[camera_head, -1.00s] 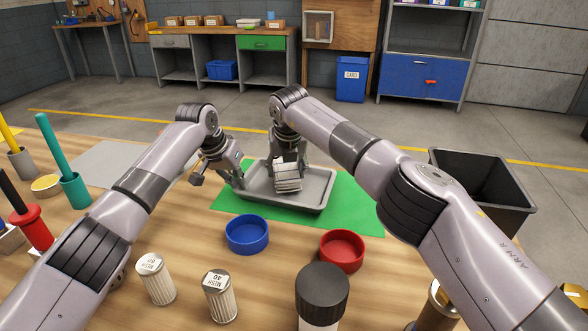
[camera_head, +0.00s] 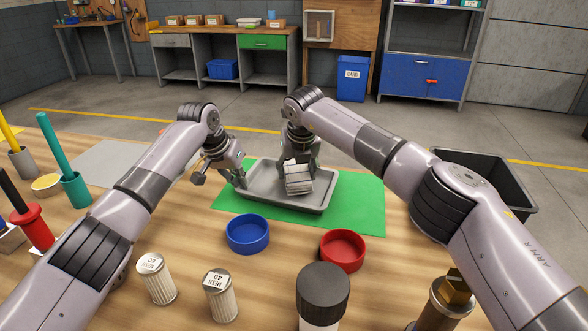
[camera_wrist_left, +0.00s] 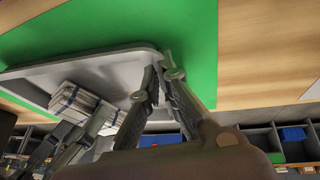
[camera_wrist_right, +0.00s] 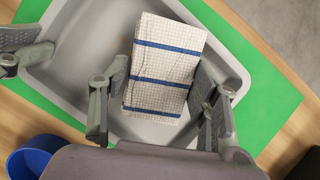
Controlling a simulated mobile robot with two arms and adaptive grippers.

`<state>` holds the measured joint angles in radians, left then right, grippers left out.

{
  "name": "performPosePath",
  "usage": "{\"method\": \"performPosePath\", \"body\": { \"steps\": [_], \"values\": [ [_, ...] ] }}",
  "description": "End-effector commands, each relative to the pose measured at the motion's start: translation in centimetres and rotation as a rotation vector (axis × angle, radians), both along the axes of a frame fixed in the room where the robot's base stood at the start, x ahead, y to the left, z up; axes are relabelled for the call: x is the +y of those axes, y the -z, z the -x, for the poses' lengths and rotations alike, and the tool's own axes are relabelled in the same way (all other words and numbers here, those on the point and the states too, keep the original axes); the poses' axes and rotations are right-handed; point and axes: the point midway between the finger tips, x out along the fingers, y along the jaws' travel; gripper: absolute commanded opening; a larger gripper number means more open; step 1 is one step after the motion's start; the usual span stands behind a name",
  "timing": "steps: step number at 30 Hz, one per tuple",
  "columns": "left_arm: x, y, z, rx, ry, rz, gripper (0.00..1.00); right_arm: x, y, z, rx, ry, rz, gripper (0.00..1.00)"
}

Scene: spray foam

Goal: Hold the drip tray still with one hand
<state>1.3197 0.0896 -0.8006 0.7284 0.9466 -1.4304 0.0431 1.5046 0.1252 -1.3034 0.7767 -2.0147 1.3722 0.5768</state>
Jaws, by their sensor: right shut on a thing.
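The grey drip tray (camera_head: 262,199) lies on a green mat (camera_head: 357,207). My left gripper (camera_head: 239,181) is at the tray's left end. In the left wrist view its fingers (camera_wrist_left: 163,72) are close together with the tray's rim between them. My right gripper (camera_head: 299,164) is over the inside of the tray, pointing down. It is shut on a folded white cloth (camera_head: 298,182) with blue stripes. In the right wrist view the cloth (camera_wrist_right: 166,65) sits between the fingers, above or on the tray floor; contact cannot be told.
A blue round dish (camera_head: 247,234) and a red one (camera_head: 342,250) stand in front of the mat. Mesh filters (camera_head: 156,279) and a black-capped bottle (camera_head: 322,296) stand nearer. A dark bin (camera_head: 490,180) is at the right. The grey sheet (camera_head: 110,163) at left is clear.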

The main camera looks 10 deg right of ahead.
Motion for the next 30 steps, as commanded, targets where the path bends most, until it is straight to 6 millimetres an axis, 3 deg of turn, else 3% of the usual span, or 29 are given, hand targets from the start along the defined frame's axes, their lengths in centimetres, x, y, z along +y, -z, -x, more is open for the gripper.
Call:
{"method": "performPosePath", "body": {
  "steps": [5, 21, 30],
  "values": [
    [0.3, -0.1, -0.1, -0.003, -0.005, -0.001, 0.00, -0.4, -0.2, 0.0, 0.007, 0.007, 0.005, 0.19],
    [0.1, 0.0, 0.0, 0.001, -0.002, -0.002, 0.00, -0.1, -5.6, 0.0, 0.000, 0.003, 0.001, 0.19],
    [0.1, 0.1, 0.0, 0.001, -0.001, -0.002, 0.00, -0.1, -6.0, 0.0, 0.001, 0.002, 0.002, 0.19]
  ]
}}
